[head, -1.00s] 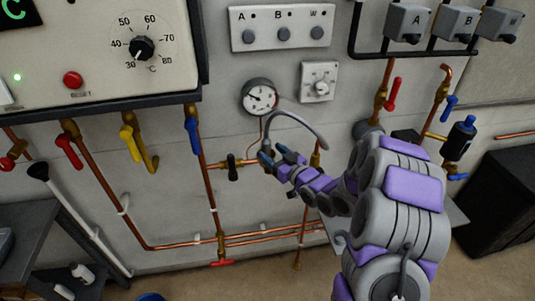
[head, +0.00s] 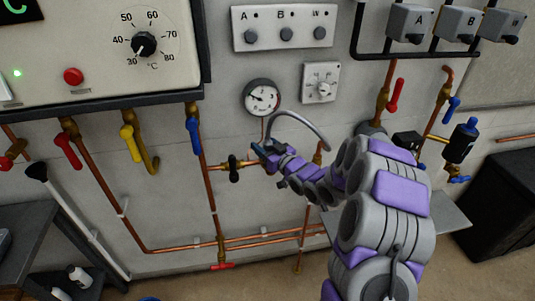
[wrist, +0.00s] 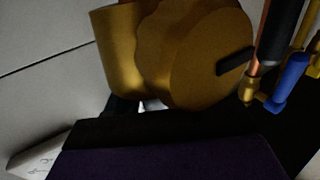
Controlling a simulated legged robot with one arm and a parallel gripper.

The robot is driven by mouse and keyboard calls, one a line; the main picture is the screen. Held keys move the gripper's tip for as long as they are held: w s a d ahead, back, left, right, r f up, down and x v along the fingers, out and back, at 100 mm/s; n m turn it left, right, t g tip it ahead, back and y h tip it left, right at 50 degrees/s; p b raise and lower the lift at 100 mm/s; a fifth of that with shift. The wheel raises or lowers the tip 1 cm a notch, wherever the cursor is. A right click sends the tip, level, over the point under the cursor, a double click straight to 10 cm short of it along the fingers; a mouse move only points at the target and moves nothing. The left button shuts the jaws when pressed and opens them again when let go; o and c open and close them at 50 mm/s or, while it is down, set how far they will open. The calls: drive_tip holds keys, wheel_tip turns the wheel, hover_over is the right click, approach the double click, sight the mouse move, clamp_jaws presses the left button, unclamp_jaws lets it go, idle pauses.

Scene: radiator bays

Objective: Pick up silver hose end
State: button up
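A curved silver-grey hose (head: 303,117) arches in front of the wall in the head view. Its right part drops toward a brass fitting (head: 318,153) beside my arm. Its left part comes down to my gripper (head: 263,149), which covers the hose end there. My gripper is close to the brass valve with a black handle (head: 234,167). In the wrist view, a large brass fitting (wrist: 205,60) fills the upper middle, just beyond the dark gripper body. A small pale piece (wrist: 152,104) shows below it. Whether the fingers are closed on the hose end is hidden.
A pressure gauge (head: 262,97) and a wall thermostat (head: 321,82) sit above my gripper. Copper pipes (head: 275,237) run below. Red, yellow and blue (head: 193,135) valve handles hang at the left. A grey shelf (head: 448,215) is right of my arm.

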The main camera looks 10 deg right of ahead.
drive_tip(key=c, duration=0.9)
